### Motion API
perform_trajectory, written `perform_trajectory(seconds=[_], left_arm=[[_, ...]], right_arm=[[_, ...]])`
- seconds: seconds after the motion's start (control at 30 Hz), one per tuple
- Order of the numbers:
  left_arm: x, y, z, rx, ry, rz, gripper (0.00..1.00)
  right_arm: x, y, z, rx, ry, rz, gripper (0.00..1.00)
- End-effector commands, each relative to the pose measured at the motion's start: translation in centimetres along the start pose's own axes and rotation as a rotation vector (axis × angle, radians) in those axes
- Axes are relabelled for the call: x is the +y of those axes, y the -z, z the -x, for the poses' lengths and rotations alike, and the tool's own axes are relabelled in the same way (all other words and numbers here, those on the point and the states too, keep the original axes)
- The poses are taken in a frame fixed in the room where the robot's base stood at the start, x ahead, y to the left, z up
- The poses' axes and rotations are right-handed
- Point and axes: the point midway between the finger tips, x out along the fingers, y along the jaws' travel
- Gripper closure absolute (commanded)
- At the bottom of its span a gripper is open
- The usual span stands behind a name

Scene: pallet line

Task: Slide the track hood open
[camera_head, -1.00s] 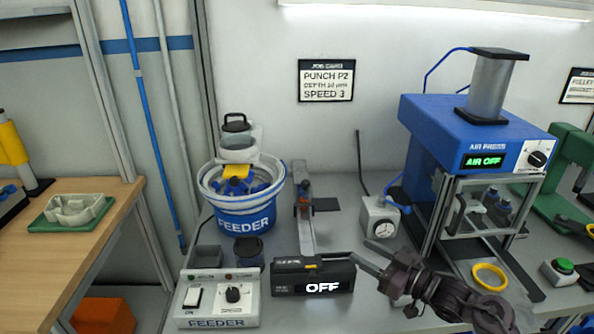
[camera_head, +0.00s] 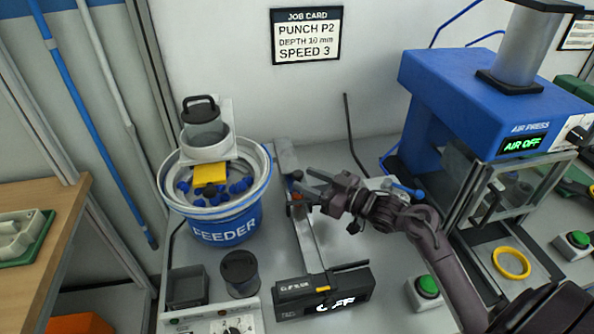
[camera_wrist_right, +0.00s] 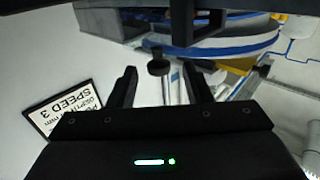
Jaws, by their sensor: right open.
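The track (camera_head: 304,232) is a narrow metal rail running from beside the feeder bowl towards the black OFF box. A small dark and orange fitting sits on its upper part, mostly hidden by my gripper, so I cannot tell the hood's outline. My right gripper (camera_head: 305,184) is open at that upper part, reaching in from the right. In the right wrist view its two fingers (camera_wrist_right: 160,88) point forward, with a round dark knob (camera_wrist_right: 158,67) on a stem between them in the picture. I cannot tell whether they touch it. My left gripper is not in view.
The feeder bowl (camera_head: 222,228) with blue parts stands left of the track. The black OFF box (camera_head: 328,292) is at the track's near end. The blue air press (camera_head: 480,85) stands right, with a green button (camera_head: 428,287) and yellow ring (camera_head: 511,263) near it.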

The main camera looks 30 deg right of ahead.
Motion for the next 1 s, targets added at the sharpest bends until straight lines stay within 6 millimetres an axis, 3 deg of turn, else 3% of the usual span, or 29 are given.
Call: perform_trajectory(seconds=[0.2,0.37,0.57,0.9,1.0], left_arm=[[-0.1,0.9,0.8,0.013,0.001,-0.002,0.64],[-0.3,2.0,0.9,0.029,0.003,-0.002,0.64],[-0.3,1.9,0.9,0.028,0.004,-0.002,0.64],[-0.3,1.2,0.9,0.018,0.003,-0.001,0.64],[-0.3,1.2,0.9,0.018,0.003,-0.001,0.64]], right_arm=[[0.0,0.2,-2.9,0.002,-0.001,-0.001,0.55],[0.0,0.0,-3.5,0.0,-0.001,0.001,0.55],[0.0,0.0,-3.5,-0.001,-0.001,0.001,0.55],[0.0,0.0,-3.5,-0.001,0.0,0.001,0.98],[0.0,0.0,-3.5,-0.001,0.0,0.001,1.0]])
